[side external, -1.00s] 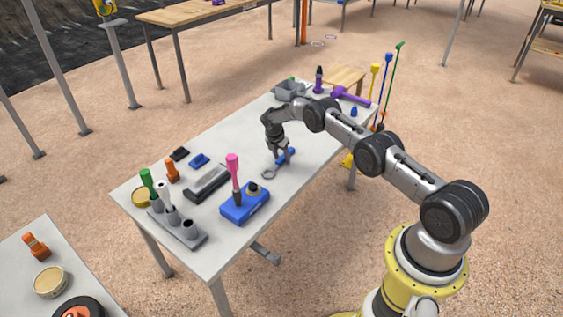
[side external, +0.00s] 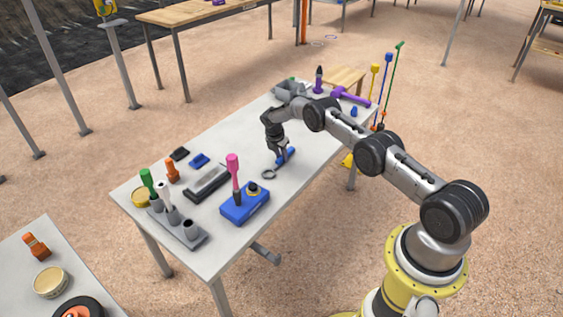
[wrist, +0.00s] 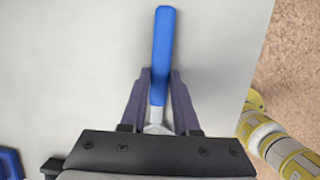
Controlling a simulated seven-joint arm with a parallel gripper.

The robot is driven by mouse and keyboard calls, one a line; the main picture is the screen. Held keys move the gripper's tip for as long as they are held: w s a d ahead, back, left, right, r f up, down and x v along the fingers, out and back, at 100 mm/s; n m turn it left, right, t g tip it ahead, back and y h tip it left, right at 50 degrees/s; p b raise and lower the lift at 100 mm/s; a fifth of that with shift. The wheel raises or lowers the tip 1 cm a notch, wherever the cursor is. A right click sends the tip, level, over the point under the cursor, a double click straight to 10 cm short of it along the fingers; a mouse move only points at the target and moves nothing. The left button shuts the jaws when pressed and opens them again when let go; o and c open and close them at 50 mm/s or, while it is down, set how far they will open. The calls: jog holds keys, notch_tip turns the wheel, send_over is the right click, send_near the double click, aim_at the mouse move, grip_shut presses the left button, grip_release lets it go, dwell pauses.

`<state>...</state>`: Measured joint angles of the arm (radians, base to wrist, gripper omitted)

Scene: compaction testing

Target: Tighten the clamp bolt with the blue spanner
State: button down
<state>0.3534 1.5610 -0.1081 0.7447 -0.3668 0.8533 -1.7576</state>
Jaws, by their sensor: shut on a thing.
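The blue spanner (side external: 288,156) lies at the middle of the grey table, its grey ring end (side external: 268,174) towards the lower left. My gripper (side external: 284,158) points down over it and is shut on its blue handle. In the wrist view, the blue handle (wrist: 162,50) runs between the two fingers of my gripper (wrist: 160,82), with its grey shank partly hidden by the gripper body. The spanner is at or very near the table top; I cannot tell if it is lifted. I cannot make out the clamp bolt clearly.
A blue block (side external: 238,209) with a pink-handled tool (side external: 233,168) and a dark knob stands left of the spanner. A dark grey tray (side external: 207,183) and a holder with several tools (side external: 177,225) are farther left. The table (side external: 246,128) is clear behind the spanner.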

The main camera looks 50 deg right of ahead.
aim_at(281, 157)
jog(key=shift+r, duration=0.75)
jog(key=shift+r, duration=2.7)
jog(key=c, duration=1.2)
grip_release()
grip_shut()
